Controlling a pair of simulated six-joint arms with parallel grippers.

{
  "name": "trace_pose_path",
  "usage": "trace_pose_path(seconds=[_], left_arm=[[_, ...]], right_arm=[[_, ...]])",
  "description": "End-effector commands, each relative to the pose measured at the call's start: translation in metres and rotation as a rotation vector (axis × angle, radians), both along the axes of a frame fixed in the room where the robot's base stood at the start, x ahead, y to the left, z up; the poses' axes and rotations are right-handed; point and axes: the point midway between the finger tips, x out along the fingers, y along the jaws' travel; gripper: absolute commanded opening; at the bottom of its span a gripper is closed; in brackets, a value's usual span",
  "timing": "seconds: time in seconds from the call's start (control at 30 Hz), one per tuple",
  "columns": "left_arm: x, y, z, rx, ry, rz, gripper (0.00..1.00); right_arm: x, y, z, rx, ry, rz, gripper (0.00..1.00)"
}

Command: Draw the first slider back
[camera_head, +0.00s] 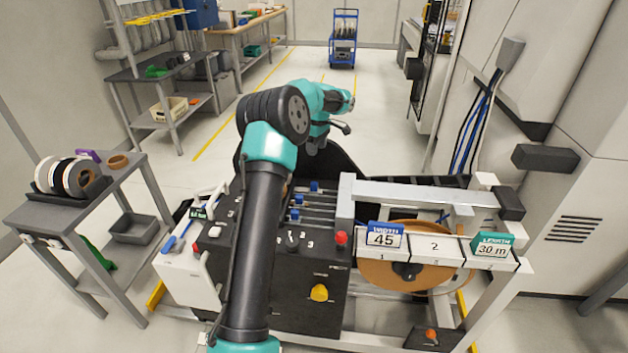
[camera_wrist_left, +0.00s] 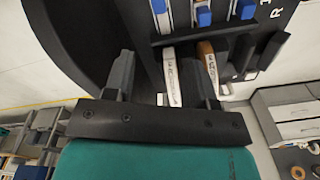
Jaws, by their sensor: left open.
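The machine has a row of sliders with blue knobs (camera_head: 314,187) on rails at its back left; the blue knobs also show along the top of the left wrist view (camera_wrist_left: 203,16). I cannot tell which one is the first. My left gripper (camera_head: 338,127) is beyond the slider row in the head view. In the left wrist view the left gripper (camera_wrist_left: 165,75) is open. A white strip end (camera_wrist_left: 171,75) shows between its fingers, and a brown strip end (camera_wrist_left: 210,65) by the right finger. I cannot tell whether either touches. My right gripper is not in view.
The front panel carries a red button (camera_head: 341,238) and a yellow knob (camera_head: 319,293). An orange-brown roll (camera_head: 405,272) sits behind the signs marked 45 (camera_head: 384,238) and 30 m (camera_head: 492,246). A grey cart (camera_head: 75,205) with rolls stands left.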

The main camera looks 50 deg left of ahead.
Motion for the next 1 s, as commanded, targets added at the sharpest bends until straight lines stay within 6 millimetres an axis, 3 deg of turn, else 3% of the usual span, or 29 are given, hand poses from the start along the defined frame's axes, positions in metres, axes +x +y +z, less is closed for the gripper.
trace_pose_path(seconds=[1.0], left_arm=[[0.024, -0.033, -0.01, -0.097, 0.347, -1.906, 0.51]], right_arm=[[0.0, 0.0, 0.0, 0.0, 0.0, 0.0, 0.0]])
